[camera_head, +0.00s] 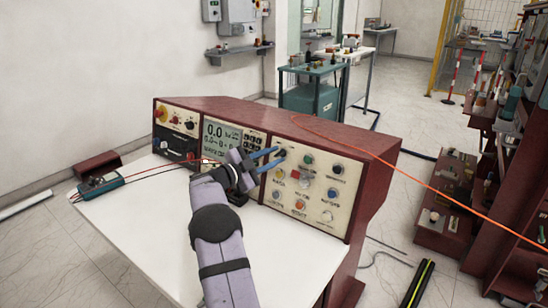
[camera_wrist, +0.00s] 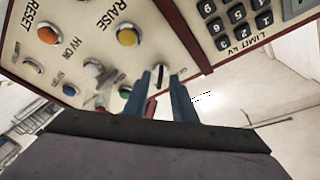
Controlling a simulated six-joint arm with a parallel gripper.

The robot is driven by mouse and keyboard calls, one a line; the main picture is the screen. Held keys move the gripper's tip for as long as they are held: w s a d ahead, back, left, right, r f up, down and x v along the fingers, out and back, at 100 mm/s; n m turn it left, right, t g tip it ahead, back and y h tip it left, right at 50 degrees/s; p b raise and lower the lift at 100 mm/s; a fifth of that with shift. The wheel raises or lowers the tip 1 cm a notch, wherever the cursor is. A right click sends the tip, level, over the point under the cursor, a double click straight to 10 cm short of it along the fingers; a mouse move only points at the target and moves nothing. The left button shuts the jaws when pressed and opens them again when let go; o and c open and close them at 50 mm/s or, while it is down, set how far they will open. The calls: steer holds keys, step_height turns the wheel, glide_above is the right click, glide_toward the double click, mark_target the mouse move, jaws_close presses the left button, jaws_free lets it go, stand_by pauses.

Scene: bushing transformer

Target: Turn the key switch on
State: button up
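My gripper (camera_head: 275,157) reaches the upper left of the right-hand control panel (camera_head: 310,188). Its two blue fingers are apart with a gap between them, and nothing is seen held. A small dark switch (camera_head: 281,153) sits right by the fingertips in the head view; it looks like the key switch, but its label is too small to read. In the wrist view, a slim dark part (camera_wrist: 160,74) of the panel shows between the tips of my gripper (camera_wrist: 160,76). I cannot tell whether the fingers touch it, or which way the switch is turned.
The panel carries several other knobs and buttons, including an orange button (camera_wrist: 49,33) and a yellow button (camera_wrist: 128,36). A display (camera_head: 222,135) and a keypad (camera_wrist: 240,20) are to one side. A multimeter (camera_head: 100,185) with leads lies on the white table (camera_head: 130,250).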

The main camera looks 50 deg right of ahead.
steer(key=v, duration=0.7)
steer(key=shift+b, duration=0.45)
